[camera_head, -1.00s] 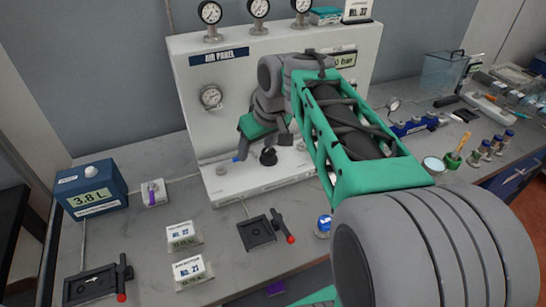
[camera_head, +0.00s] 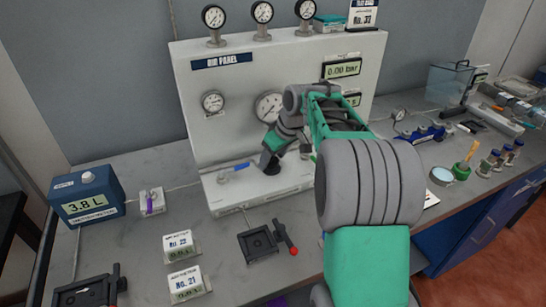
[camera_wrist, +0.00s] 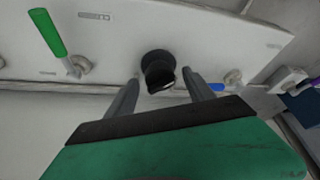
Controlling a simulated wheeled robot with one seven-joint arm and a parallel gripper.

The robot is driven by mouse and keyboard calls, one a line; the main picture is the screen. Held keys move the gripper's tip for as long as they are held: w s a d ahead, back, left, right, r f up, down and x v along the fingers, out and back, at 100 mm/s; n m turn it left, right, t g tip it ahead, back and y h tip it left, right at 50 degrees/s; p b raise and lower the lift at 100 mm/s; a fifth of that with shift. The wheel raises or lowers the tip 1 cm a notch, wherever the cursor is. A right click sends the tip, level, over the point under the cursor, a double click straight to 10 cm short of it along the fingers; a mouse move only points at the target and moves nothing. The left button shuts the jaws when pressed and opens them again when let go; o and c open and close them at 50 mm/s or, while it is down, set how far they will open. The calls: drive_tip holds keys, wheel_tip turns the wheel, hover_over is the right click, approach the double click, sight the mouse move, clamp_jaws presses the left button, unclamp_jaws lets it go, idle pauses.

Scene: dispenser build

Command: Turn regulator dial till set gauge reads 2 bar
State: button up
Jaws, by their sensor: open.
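The regulator dial, a black knob (camera_head: 272,168), stands on the white ledge of the air panel, partly covered by my gripper. In the wrist view the black knob (camera_wrist: 158,70) lies just ahead of and between my open fingers. My gripper (camera_wrist: 160,79) has a finger on each side with gaps to the knob, holding nothing. In the head view my gripper (camera_head: 280,157) points down at the dial. A larger dial gauge (camera_head: 269,106) on the panel is partly hidden by my arm. A smaller gauge (camera_head: 212,102) is at its left. I cannot read which is the set gauge.
A blue valve lever (camera_head: 237,167) is left of the dial; a green lever (camera_wrist: 47,33) shows in the wrist view. A display (camera_head: 343,69) reads 0.00 bar. Three gauges, including the left one (camera_head: 214,17), top the panel. A black fixture (camera_head: 259,243) stands in front.

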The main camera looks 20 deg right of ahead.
drive_tip(key=shift+c, duration=0.2)
drive_tip(key=c, duration=1.3)
drive_tip(key=shift+a, duration=0.1)
drive_tip(key=shift+f+m+h+b, duration=0.1)
drive_tip(key=shift+m+h+b, duration=0.4)
drive_tip(key=shift+m+b, duration=0.4)
drive_tip(key=m, duration=0.1)
drive_tip(key=m+h+b, duration=0.1)
drive_tip(key=m, duration=0.2)
drive_tip(key=shift+a+m+h, duration=0.25)
drive_tip(key=shift+m+h, duration=0.05)
drive_tip(key=shift+m, duration=0.1)
drive_tip(key=m+h, duration=0.1)
drive_tip(key=m, duration=0.2)
drive_tip(key=shift+a+r, duration=0.1)
drive_tip(key=shift+r, duration=0.1)
drive_tip(key=shift+m+g+h+p, duration=0.45)
drive_tip(key=shift+m+h, duration=0.25)
drive_tip(key=shift+m, duration=1.1)
drive_tip(key=shift+w, duration=0.1)
